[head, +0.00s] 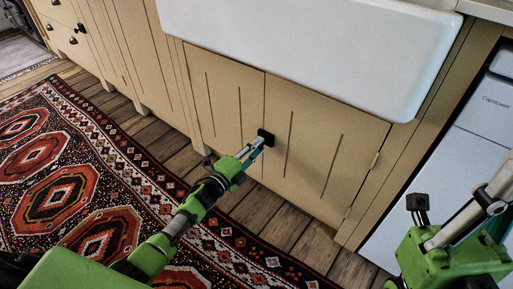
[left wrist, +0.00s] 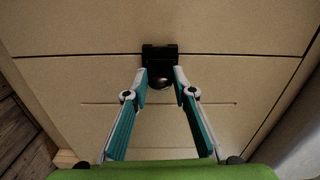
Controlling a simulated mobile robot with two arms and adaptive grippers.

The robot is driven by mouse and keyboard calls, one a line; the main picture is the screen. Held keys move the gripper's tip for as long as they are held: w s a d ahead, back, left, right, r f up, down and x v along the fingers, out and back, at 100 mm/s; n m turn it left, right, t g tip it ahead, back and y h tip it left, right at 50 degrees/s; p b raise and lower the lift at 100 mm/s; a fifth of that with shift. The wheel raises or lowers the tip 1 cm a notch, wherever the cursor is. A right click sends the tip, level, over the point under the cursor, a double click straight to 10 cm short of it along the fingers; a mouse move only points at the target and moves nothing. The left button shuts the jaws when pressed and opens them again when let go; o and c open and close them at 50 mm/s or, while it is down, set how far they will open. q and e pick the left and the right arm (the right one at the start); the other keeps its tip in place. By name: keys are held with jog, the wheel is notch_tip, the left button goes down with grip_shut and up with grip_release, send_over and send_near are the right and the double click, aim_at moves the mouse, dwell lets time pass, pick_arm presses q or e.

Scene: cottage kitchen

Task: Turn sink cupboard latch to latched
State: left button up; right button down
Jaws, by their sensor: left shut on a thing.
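The sink cupboard latch (head: 266,136) is a small black plate where the two cupboard doors meet, below the white sink. In the left wrist view the black plate (left wrist: 160,54) spans the seam between the doors, with a rounded dark metal knob (left wrist: 160,83) in front of it. My left gripper (head: 257,145) reaches up to the latch from the lower left. In the left wrist view the left gripper's fingertips (left wrist: 161,77) are on both sides of the knob, shut on it. The latch's exact turn is hard to tell. My right gripper's fingers do not show.
The cream cupboard doors (head: 305,145) look closed. The white sink (head: 320,50) overhangs them. A white appliance (head: 440,170) stands at the right, near my right arm. A patterned red rug (head: 90,215) lies on the wooden floor, with floor clear before the doors.

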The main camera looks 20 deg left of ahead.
pick_arm(q)
jog(key=o, duration=1.1)
jog(key=v, duration=1.2)
jog(key=shift+d, duration=0.1)
